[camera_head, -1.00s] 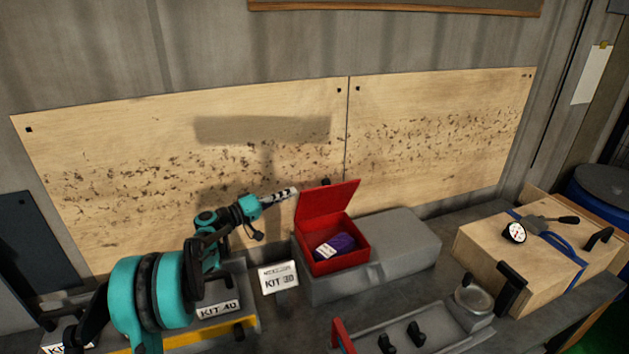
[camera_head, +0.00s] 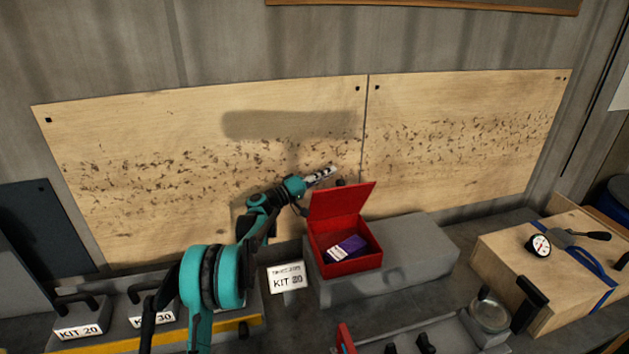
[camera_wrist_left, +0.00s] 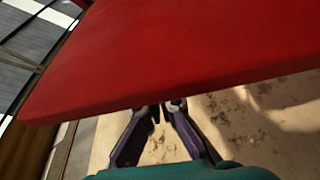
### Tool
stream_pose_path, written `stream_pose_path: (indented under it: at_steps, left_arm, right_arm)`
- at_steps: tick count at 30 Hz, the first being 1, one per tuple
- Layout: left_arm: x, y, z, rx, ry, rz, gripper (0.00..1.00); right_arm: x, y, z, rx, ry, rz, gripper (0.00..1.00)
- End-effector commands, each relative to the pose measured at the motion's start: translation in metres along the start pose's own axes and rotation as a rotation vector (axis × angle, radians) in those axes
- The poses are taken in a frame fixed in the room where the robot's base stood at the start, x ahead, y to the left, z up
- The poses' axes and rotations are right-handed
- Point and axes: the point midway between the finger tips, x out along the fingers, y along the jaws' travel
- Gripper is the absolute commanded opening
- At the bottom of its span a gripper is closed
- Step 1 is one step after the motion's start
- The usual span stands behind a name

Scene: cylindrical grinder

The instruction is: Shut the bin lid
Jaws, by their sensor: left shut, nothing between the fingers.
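The red bin (camera_head: 345,262) stands on a grey block, with its lid (camera_head: 340,212) raised and leaning up at the back. A purple item with a white label (camera_head: 346,248) lies inside the bin. My left gripper (camera_head: 333,171) is shut and empty, just above and behind the upper left corner of the lid. In the left wrist view the red lid (camera_wrist_left: 180,55) fills the upper part, and the gripper fingers (camera_wrist_left: 158,112) are partly hidden behind its edge. I cannot tell whether they touch it. My right gripper is not in view.
The grey block (camera_head: 415,250) extends right of the bin. A KIT card (camera_head: 286,279) stands left of it. A wooden case with a gauge (camera_head: 505,265) is at the right. A wooden panel (camera_head: 460,140) is behind the bench.

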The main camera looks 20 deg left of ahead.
Motion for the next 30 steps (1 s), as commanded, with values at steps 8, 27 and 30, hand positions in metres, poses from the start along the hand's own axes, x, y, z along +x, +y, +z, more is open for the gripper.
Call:
stream_pose_path:
  at_steps: [8,27,30]
  left_arm:
    - [-0.014,-0.001,0.031,0.001,0.0,-0.001,0.0]
    - [-0.018,0.001,0.041,0.033,0.0,0.011,0.0]
    - [-0.021,0.001,0.049,0.073,-0.001,0.025,0.0]
  right_arm:
    - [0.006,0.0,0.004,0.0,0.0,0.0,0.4]
    - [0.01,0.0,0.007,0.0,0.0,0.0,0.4]
    - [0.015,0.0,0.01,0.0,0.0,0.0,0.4]
